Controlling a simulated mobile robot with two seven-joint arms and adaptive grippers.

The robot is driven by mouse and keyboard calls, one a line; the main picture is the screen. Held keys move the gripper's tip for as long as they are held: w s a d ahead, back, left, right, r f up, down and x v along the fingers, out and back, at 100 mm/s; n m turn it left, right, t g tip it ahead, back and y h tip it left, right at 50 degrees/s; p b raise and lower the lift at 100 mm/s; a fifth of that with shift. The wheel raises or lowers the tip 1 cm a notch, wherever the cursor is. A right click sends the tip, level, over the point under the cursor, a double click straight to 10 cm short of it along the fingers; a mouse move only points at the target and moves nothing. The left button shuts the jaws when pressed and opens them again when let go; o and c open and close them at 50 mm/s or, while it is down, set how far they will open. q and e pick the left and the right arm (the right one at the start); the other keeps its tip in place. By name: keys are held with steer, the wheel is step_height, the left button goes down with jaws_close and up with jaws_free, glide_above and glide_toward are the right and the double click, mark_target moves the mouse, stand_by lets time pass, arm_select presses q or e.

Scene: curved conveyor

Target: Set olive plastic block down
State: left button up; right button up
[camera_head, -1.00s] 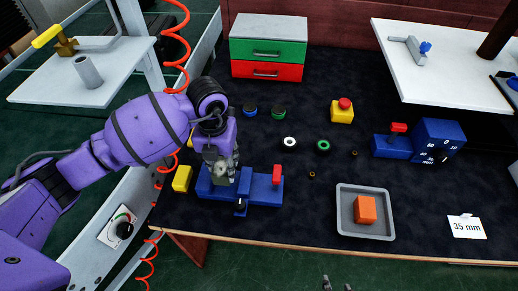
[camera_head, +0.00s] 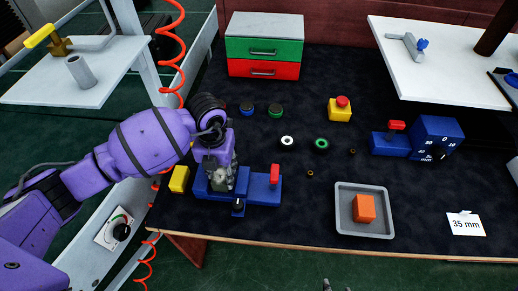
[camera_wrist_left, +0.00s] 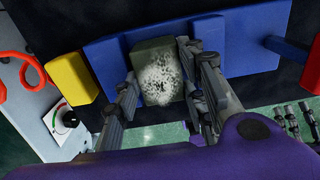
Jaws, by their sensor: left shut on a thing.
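The olive block (camera_wrist_left: 158,75) shows in the left wrist view as a grey-green block with a pale speckled face. My left gripper (camera_wrist_left: 160,92) is shut on it, with a finger on each side. In the head view this gripper (camera_head: 221,185) is over the blue fixture (camera_head: 262,190), which has a red handle. The gripper hides most of the block there. In the wrist view the block is in front of the blue fixture; I cannot tell whether they touch. Small tips at the bottom edge of the head view look like my right gripper (camera_head: 336,286); their opening is unclear.
A yellow block (camera_head: 179,179) stands left of the fixture. A grey tray (camera_head: 345,226) with an orange block (camera_head: 364,208) lies to the right. Several small rings, a drawer box (camera_head: 264,47) and a blue gauge (camera_head: 436,138) are farther off. Bare dark mat lies between fixture and tray.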

mark_target(221, 174)
arm_select(q)
steer(key=o, duration=1.3)
steer(key=shift+o, duration=0.2)
steer(key=shift+r, duration=0.1)
step_height(221, 174, up, 13)
steer(key=shift+p, duration=0.35)
